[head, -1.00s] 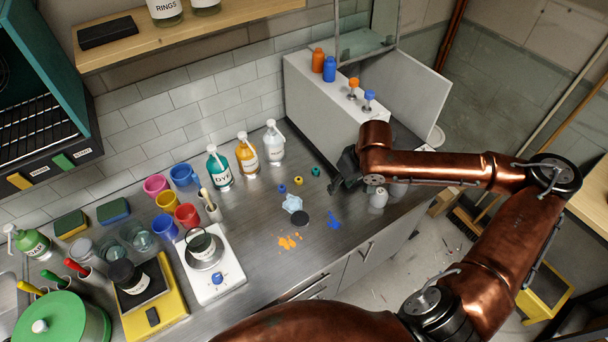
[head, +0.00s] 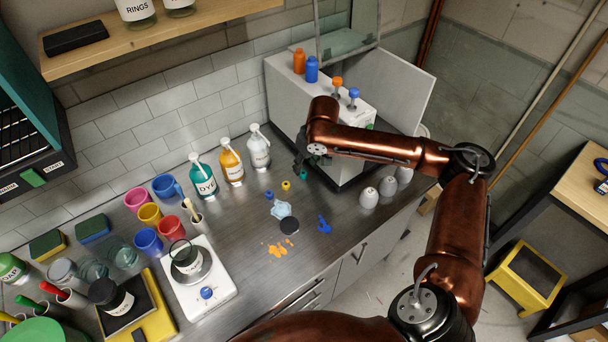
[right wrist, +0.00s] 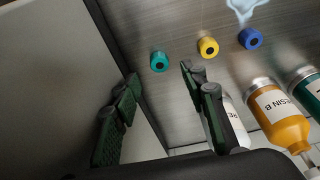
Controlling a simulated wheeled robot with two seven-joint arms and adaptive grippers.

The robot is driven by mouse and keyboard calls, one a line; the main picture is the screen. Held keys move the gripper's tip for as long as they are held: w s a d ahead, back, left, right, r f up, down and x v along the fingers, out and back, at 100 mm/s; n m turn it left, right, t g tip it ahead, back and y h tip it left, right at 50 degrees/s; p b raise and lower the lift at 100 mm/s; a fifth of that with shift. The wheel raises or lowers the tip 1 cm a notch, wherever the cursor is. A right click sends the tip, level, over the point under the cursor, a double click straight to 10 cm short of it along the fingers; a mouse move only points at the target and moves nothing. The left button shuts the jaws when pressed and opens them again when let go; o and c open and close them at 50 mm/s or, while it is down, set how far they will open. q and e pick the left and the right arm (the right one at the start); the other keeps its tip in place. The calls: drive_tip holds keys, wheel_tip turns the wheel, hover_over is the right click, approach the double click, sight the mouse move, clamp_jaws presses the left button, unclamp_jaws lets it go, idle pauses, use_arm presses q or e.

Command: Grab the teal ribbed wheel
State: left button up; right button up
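The teal ribbed wheel (head: 304,175) is a small ring with a dark centre hole on the metal bench, near the box-like white unit. It also shows in the right wrist view (right wrist: 159,61), lying just beyond the fingertips and roughly between their lines. My right gripper (right wrist: 162,82) is open and empty, its two dark green fingers spread apart. In the head view the right gripper (head: 301,163) is right beside the teal wheel and overlaps it in the picture; contact cannot be told. My left gripper is not in view.
A yellow wheel (head: 286,185) and a blue wheel (head: 269,195) lie left of the teal one. Labelled pump bottles, including an amber one (head: 231,162), stand behind. The white unit (right wrist: 50,90) rises close beside the gripper.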

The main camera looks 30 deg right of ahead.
sight(303, 173)
drive_tip(key=b+x, duration=0.1)
drive_tip(key=x, duration=0.4)
drive_tip(key=shift+c, duration=0.4)
drive_tip(key=c, duration=0.8)
drive_tip(key=shift+o, duration=0.2)
